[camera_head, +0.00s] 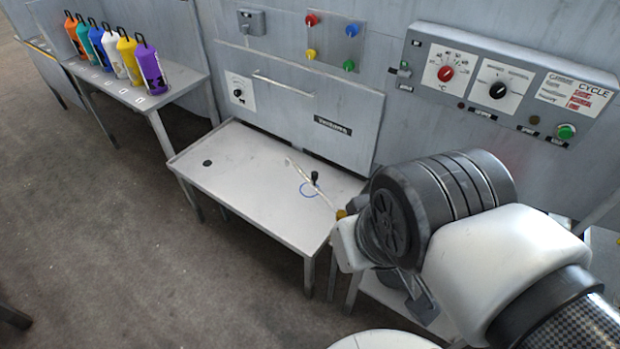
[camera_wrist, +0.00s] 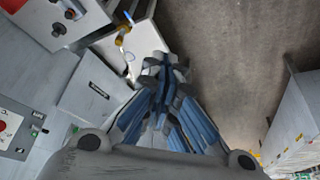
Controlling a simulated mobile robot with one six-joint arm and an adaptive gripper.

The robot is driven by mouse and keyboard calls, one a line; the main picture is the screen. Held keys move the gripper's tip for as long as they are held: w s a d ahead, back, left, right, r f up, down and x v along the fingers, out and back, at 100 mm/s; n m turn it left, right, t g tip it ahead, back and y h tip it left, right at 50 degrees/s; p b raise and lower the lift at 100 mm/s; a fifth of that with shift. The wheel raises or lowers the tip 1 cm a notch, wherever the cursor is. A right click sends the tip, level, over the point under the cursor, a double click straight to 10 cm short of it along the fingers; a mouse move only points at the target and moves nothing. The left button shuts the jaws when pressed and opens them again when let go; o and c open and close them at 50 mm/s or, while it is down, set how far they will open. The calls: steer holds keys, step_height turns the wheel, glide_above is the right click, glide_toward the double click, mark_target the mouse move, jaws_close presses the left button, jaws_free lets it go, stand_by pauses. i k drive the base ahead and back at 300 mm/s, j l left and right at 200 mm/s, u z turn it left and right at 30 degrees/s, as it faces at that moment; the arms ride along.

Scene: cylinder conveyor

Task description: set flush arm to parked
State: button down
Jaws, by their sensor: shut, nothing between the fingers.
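A thin pale arm, which looks like the flush arm (camera_head: 301,172), lies slantwise above the grey-white table, with a black knob (camera_head: 315,178) near its middle. A blue ring (camera_head: 309,190) is marked on the table beside it. A yellow fitting (camera_head: 341,214) shows at its near end, partly behind my wrist. A brass-yellow part (camera_wrist: 122,40) and a thin pale piece below it show in the wrist view. My gripper (camera_wrist: 164,68) is shut and empty, apart from these parts in that picture. My wrist hides the gripper's fingers in the head view.
The grey table (camera_head: 240,190) has a dark hole at its left and stands against a panel with a handled door (camera_head: 315,112). A control panel (camera_head: 505,82) with knobs is at upper right. Several coloured cylinders stand on a rack (camera_head: 185,78) at left. Floor is clear in front.

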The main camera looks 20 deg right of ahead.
mark_target(340, 214)
steer(key=i, duration=1.2)
